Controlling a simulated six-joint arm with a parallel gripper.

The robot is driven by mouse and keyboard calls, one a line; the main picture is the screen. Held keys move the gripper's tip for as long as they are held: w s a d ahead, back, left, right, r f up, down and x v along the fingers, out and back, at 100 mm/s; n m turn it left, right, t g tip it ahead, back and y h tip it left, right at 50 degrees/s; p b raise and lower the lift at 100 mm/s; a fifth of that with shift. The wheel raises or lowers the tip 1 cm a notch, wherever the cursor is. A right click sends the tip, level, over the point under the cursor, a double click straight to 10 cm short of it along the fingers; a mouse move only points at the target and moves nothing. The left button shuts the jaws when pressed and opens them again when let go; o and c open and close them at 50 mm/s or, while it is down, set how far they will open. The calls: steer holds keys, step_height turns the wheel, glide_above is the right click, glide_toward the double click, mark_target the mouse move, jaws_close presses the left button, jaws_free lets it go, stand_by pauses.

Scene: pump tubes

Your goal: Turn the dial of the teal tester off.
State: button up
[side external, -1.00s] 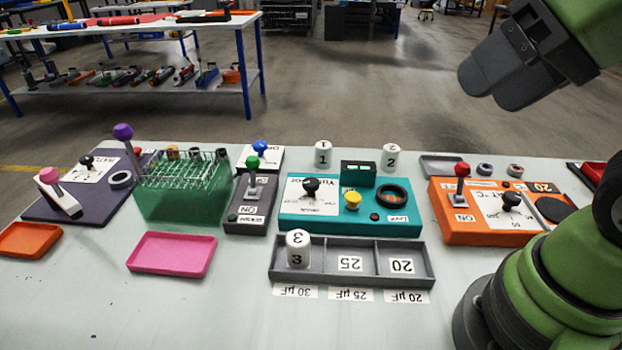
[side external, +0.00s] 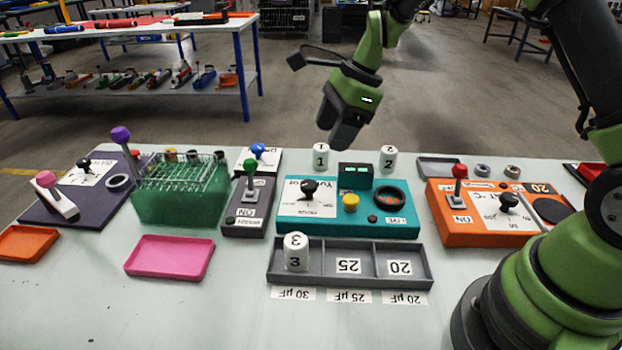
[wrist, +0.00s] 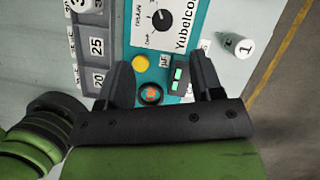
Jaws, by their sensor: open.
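The teal tester (side external: 385,222) sits at the middle of the table, with a black dial (side external: 310,189) on a white printed panel at its left. The dial also shows at the top of the wrist view (wrist: 162,19). The tester has a small display (side external: 356,172) with lit green digits, a yellow button (side external: 351,202) and a round black ring socket (side external: 391,196). My gripper (side external: 343,140) is above and behind the tester, apart from it. In the wrist view its two fingers (wrist: 160,70) are spread with nothing between them, pointing toward the tester.
White cylinders 1 (side external: 321,157) and 2 (side external: 388,158) stand behind the tester. Cylinder 3 (side external: 296,253) stands in the grey tray (side external: 322,276) in front. A grey switch box (side external: 246,213) is at the left, an orange device (side external: 470,236) at the right.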

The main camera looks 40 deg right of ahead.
mark_target(310, 183)
steer(key=shift+m, duration=0.5)
steer(key=x, duration=1.1)
steer(key=shift+d+f, duration=0.3)
steer(key=shift+f, duration=0.15)
steer(key=shift+c, duration=0.3)
steer(key=c, duration=0.8)
steer(key=shift+c, duration=0.2)
